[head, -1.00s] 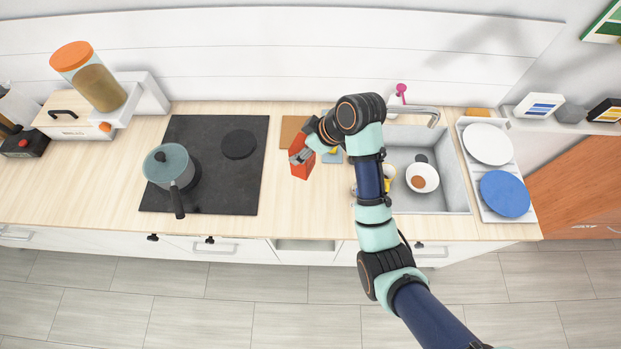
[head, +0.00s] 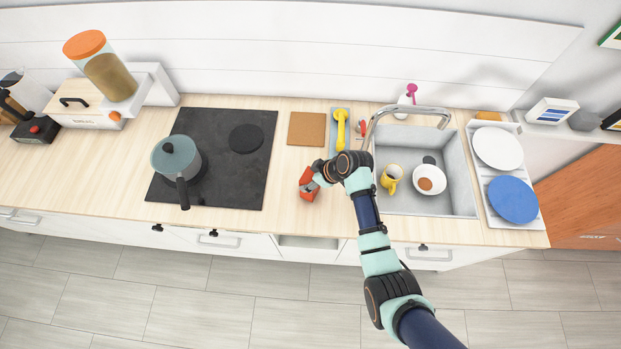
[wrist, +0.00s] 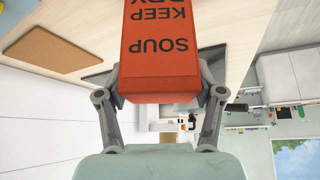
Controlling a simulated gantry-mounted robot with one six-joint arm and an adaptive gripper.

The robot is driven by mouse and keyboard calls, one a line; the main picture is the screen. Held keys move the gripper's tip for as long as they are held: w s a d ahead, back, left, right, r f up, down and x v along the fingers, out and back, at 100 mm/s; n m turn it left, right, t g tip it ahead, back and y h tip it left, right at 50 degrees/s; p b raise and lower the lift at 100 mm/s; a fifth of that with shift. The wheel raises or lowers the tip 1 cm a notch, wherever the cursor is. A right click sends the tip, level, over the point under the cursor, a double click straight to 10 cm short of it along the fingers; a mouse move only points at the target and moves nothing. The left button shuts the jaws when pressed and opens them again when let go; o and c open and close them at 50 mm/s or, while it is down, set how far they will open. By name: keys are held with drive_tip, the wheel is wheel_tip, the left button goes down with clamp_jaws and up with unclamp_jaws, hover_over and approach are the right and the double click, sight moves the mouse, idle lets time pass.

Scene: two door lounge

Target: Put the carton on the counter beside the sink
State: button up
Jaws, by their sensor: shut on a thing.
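The carton (head: 307,183) is red-orange, and its dark print reads "SOUP" and "KEEP DRY" in the wrist view (wrist: 158,60). My gripper (head: 313,180) is shut on it, with a finger on each side in the wrist view. In the head view the carton is over the counter (head: 295,218), between the cooktop and the sink; I cannot tell whether it touches the surface. The gripper and forearm hide part of it. The sink (head: 460,190) is to its right and holds a yellow mug (head: 391,174) and a white bowl (head: 430,185).
A black cooktop (head: 225,180) with a grey-green pot (head: 172,153) lies to the left. A cork mat (head: 307,128) and a blue rest with a yellow utensil (head: 341,120) lie behind the carton. The faucet (head: 400,108) arches nearby. Bare counter surrounds the carton.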

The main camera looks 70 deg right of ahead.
drive_tip(key=shift+d+f, duration=0.1)
drive_tip(key=shift+f, duration=0.1)
drive_tip(key=shift+f, duration=0.1)
drive_tip(key=shift+f, duration=0.15)
drive_tip(key=o, duration=1.5)
drive_tip(key=v, duration=1.2)
drive_tip(key=shift+r+p, duration=0.3)
drive_tip(key=shift+p, duration=0.1)
